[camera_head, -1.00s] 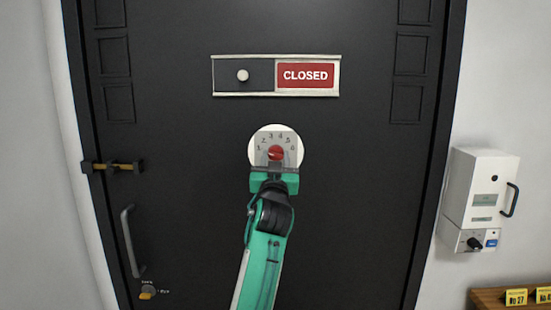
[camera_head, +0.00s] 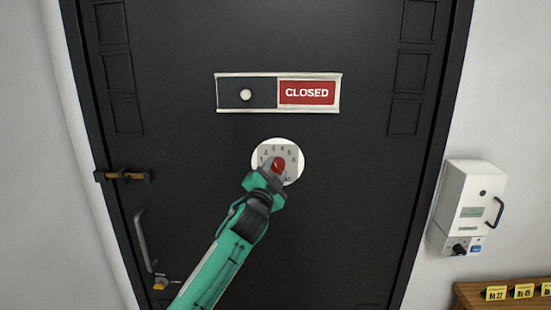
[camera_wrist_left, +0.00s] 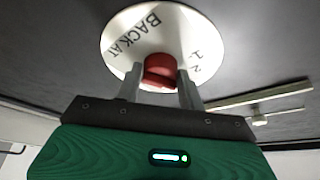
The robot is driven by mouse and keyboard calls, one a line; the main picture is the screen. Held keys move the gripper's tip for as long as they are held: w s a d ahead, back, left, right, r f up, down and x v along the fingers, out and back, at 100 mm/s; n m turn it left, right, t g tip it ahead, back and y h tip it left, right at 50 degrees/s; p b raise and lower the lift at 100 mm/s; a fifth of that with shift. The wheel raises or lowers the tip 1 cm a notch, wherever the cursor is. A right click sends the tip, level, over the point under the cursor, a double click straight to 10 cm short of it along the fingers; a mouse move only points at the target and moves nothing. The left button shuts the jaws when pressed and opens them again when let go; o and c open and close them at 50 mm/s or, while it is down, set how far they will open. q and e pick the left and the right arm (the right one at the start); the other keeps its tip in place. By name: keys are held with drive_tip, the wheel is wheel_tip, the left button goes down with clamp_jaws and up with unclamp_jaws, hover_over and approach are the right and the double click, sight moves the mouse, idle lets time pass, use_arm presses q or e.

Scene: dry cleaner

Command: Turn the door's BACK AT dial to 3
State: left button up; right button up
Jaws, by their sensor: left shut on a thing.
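The BACK AT dial (camera_head: 297,168) is a round white plate on the dark door, with numerals around its upper part. Its red knob (camera_head: 279,164) is at the centre. My left gripper (camera_head: 272,174) reaches it from the lower left, tilted, and is shut on the knob. In the left wrist view the two grey fingers (camera_wrist_left: 159,84) stand on either side of the red knob (camera_wrist_left: 160,68). The lettering BACK AT and the numerals 1 and 2 show on the plate (camera_wrist_left: 175,25). I cannot tell which numeral the knob points to. My right gripper is not in view.
A sliding sign reading CLOSED (camera_head: 308,92) is above the dial. A bolt (camera_head: 124,175), a pull handle (camera_head: 143,240) and a small lower knob (camera_head: 160,284) are at the door's left. A white wall box (camera_head: 468,200) and a wooden ledge with yellow tags (camera_head: 497,293) are at right.

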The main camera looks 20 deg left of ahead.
use_arm(q)
drive_tip(key=shift+m+g+h+p, duration=0.3)
drive_tip(key=shift+m+h+p, duration=0.2)
drive_tip(key=shift+m+p, duration=0.7)
drive_tip(key=o, duration=1)
drive_tip(key=shift+c, duration=0.2)
drive_tip(key=b+v, duration=0.5)
drive_tip(key=v, duration=0.8)
drive_tip(key=shift+s, duration=0.4)
